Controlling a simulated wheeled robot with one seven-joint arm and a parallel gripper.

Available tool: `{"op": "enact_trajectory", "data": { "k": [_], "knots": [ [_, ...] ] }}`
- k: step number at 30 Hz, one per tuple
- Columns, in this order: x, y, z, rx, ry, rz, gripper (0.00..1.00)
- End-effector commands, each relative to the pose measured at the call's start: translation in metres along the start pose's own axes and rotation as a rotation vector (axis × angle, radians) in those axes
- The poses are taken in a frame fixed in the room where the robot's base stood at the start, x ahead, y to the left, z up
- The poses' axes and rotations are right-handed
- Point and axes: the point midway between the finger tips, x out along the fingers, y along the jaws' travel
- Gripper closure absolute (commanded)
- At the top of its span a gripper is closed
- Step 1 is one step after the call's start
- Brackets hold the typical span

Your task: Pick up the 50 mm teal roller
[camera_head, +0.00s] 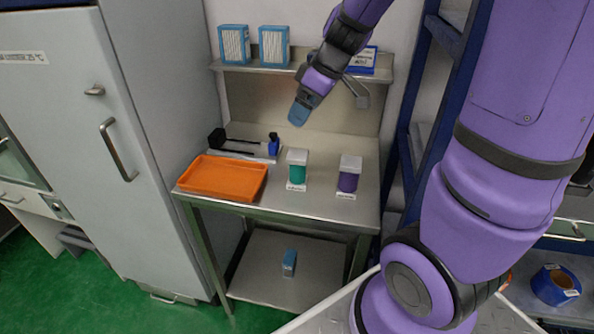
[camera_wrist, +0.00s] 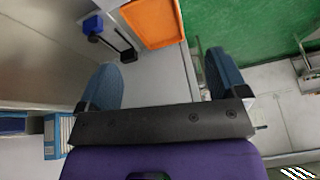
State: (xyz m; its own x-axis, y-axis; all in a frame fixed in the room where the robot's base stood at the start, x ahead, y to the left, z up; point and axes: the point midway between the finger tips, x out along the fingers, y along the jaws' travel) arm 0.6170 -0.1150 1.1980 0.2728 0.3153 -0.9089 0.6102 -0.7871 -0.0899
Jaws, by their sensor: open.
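The teal roller cannot be made out in the wrist view.
An orange tray (camera_head: 224,178) lies on the table's left side; it also shows in the wrist view (camera_wrist: 152,22). Behind it are a black tool (camera_head: 235,146) and a blue bottle (camera_head: 273,144). A shelf (camera_head: 290,69) with boxes is above. A blue rack (camera_head: 436,90) stands right.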

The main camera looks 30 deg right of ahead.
Motion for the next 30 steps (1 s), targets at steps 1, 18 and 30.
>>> {"op": "enact_trajectory", "data": {
  "k": [1,18,30],
  "knots": [
    [0.011,0.011,0.002,-0.015,-0.006,-0.005,0.08],
    [0.084,0.083,0.031,-0.2,-0.036,0.009,0.08],
    [0.133,0.084,0.033,-0.204,-0.038,0.008,0.08]
  ]
}}
